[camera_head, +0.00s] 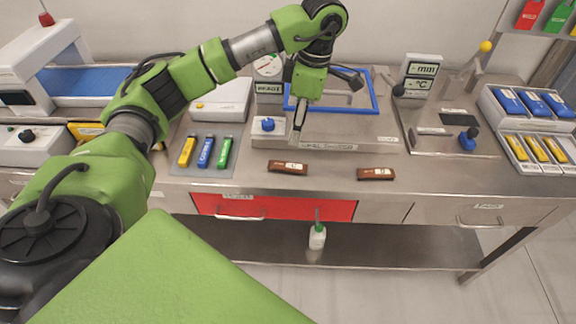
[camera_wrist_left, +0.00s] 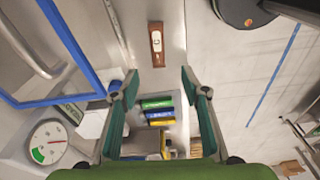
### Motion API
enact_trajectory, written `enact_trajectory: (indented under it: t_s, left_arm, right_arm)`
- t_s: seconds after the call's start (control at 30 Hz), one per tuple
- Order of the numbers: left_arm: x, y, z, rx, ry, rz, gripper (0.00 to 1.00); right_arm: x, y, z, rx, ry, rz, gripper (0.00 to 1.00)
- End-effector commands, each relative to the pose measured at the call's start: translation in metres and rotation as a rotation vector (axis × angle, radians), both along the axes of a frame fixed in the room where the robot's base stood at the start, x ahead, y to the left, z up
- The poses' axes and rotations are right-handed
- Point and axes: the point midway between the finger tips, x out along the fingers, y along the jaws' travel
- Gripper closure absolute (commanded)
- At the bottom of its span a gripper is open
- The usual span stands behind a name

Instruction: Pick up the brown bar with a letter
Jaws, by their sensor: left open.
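Two brown bars lie flat near the front edge of the steel bench: a left brown bar (camera_head: 288,167) and a right brown bar (camera_head: 376,174). Both have small pale markings. In the left wrist view one brown bar (camera_wrist_left: 156,44) shows beyond the fingertips, with a pale label bearing a dark letter that looks like a C. My left gripper (camera_head: 297,138) points down, just behind the left brown bar. It is open and empty, and its two fingers (camera_wrist_left: 158,78) stand wide apart. My right gripper is not in view.
Yellow, blue and green bars (camera_head: 206,152) lie on a grey mat to the left. A blue-rimmed frame (camera_head: 373,90), a dial gauge (camera_head: 268,66) and a blue-knobbed box (camera_head: 268,131) stand behind. Trays of bars (camera_head: 537,130) are at the right. The bench between the brown bars is clear.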

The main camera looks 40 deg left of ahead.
Motion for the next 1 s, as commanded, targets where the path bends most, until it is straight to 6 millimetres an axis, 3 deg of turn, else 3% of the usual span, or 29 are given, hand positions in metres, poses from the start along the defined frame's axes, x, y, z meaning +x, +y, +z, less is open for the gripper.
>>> enact_trajectory:
  t_s: [0.17,0.4,0.67,0.83,1.0]
  left_arm:
    - [-0.003,0.003,-0.026,0.000,0.008,0.000,0.58]
    - [-0.006,0.009,-0.067,0.000,0.008,0.000,0.58]
    - [-0.005,0.012,-0.087,-0.002,0.005,0.000,0.58]
    - [-0.004,0.018,-0.109,-0.002,0.008,0.001,0.58]
    - [-0.004,0.020,-0.131,-0.003,0.004,-0.001,0.58]
  right_arm:
    - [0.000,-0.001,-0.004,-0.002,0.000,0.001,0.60]
    - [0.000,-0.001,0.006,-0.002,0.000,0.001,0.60]
    - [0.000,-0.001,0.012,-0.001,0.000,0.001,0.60]
    - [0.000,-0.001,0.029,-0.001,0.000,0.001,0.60]
    - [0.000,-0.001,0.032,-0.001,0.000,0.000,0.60]
